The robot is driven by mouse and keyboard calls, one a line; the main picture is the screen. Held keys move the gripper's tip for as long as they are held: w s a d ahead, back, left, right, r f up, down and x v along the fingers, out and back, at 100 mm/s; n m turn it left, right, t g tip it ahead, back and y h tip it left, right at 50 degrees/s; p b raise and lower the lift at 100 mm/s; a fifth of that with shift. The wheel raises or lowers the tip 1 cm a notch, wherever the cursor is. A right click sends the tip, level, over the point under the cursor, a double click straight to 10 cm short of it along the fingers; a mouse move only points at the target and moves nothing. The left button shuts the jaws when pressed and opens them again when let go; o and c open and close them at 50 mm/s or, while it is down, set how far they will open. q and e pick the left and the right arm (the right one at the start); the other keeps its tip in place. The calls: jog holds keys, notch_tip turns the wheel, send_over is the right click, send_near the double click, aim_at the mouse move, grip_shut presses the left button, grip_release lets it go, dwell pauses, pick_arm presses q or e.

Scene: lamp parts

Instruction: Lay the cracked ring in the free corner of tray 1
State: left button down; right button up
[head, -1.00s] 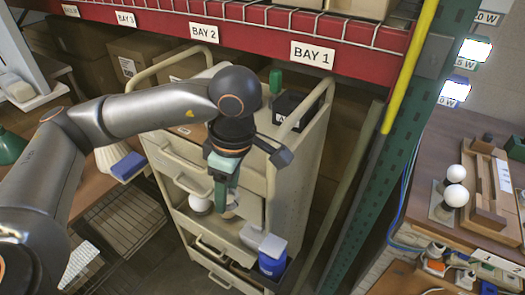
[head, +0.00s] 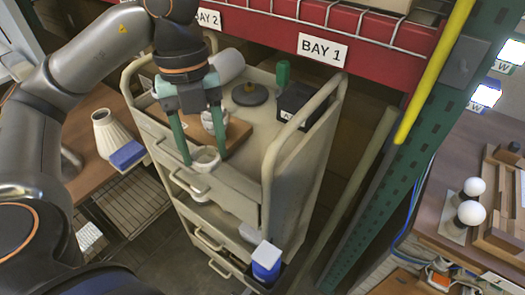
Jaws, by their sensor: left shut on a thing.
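My left gripper (head: 203,158) is shut on a pale ring (head: 205,160), with one green finger on each side of it. The ring hangs above the front edge of the cream cart's (head: 268,155) top, near the open drawers. No crack can be made out at this size. A brown board or tray (head: 238,131) lies on the cart top behind the ring, with a small white part (head: 209,119) on it, partly hidden by the fingers. I cannot read a label that marks tray 1. My right gripper is not in view.
A dark round disc (head: 249,94), a black labelled box (head: 300,106) and a green part (head: 283,73) stand on the cart top. The cart's raised rail (head: 290,135) borders its right side. A red shelf beam crosses behind. A blue-and-white part (head: 266,258) sits low at the front.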

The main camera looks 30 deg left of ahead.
pick_arm(q)
jog(key=n, duration=0.2)
jog(key=p, duration=0.1)
send_over(258, 160)
jog(key=s, duration=0.1)
jog(key=f, duration=0.7)
jog(key=shift+a+f, duration=0.3)
jog(key=shift+f, duration=0.05)
jog(key=shift+w+f, duration=0.55)
jog(key=shift+f, duration=0.15)
notch_tip(258, 160, down, 3)
jog(key=shift+w+f+p, duration=0.1)
jog(key=shift+p, duration=0.3)
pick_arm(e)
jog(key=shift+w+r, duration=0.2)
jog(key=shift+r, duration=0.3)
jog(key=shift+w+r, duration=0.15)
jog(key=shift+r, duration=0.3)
